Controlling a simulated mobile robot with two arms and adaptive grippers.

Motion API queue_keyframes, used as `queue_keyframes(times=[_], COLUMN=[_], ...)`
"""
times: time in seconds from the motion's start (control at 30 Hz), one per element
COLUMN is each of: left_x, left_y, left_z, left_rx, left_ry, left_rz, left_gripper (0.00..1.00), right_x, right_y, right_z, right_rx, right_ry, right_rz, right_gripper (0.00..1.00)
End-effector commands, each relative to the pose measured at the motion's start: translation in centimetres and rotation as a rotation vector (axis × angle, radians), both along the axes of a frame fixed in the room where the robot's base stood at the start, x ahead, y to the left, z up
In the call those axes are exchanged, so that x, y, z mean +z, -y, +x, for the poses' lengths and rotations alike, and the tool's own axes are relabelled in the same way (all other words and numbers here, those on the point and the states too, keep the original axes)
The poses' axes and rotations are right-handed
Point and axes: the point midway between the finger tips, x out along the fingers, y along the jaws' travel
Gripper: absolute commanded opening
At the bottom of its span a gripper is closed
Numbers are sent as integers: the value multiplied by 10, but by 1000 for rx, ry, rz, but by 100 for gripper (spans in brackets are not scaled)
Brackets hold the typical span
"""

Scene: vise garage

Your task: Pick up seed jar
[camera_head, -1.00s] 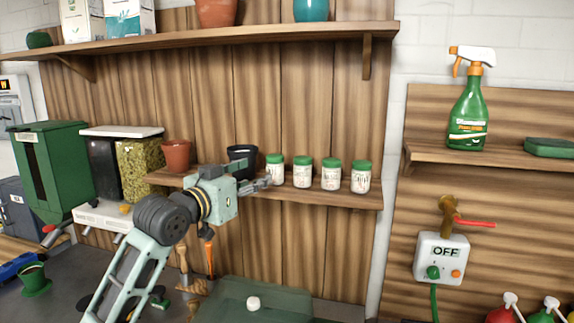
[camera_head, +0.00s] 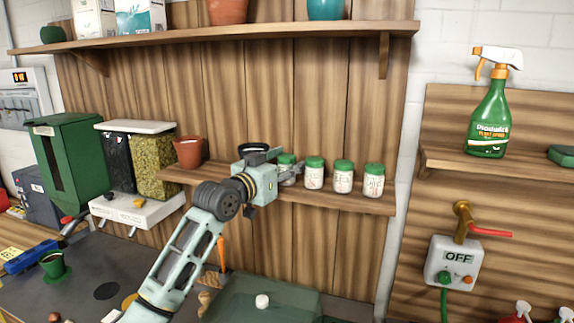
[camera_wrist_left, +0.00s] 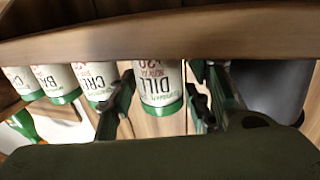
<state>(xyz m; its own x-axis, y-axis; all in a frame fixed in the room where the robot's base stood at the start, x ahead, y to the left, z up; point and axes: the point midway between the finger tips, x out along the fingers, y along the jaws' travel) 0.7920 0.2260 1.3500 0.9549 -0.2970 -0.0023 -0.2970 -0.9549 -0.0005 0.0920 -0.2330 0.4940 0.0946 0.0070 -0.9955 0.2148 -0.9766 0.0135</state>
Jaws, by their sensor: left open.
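Several white seed jars with green lids stand in a row on the lower wooden shelf. The leftmost jar (camera_head: 285,159) is partly hidden by my left gripper (camera_head: 290,173); beside it stand a second jar (camera_head: 314,174), a third (camera_head: 343,178) and a fourth (camera_head: 374,181). In the upside-down left wrist view, the jar labelled DILL (camera_wrist_left: 160,85) stands between the open fingers of my left gripper (camera_wrist_left: 158,104). A jar marked "CRE" (camera_wrist_left: 96,78) and one marked "BA" (camera_wrist_left: 58,82) show beside it. My right gripper is out of view.
A dark pot (camera_head: 254,149) and a terracotta pot (camera_head: 188,152) stand left of the jars on the lower shelf (camera_head: 360,204). An upper shelf (camera_head: 230,39) hangs above.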

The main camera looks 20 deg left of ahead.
Motion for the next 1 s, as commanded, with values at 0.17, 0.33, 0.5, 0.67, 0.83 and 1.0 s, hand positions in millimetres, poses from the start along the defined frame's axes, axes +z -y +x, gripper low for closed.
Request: queue_keyframes(times=[0.17, 0.33, 0.5, 0.67, 0.83, 1.0], left_x=[0, 0, 0, 0, 0, 6], left_y=[0, 0, 0, 0, 0, 0], left_z=[1, 1, 1, 0, 0, 1], left_rx=[0, 0, 0, 0, 0, 0], left_ry=[0, 0, 0, 1, 1, 4], left_rz=[0, 0, 0, 0, 0, 0], left_gripper=[45, 34, 20, 7, 7, 7], right_x=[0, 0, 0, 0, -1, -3], right_y=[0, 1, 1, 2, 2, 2], right_z=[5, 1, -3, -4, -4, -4], right_rx=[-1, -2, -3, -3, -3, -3], right_ry=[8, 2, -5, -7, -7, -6], right_rz=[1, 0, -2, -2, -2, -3], right_gripper=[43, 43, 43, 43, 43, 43])
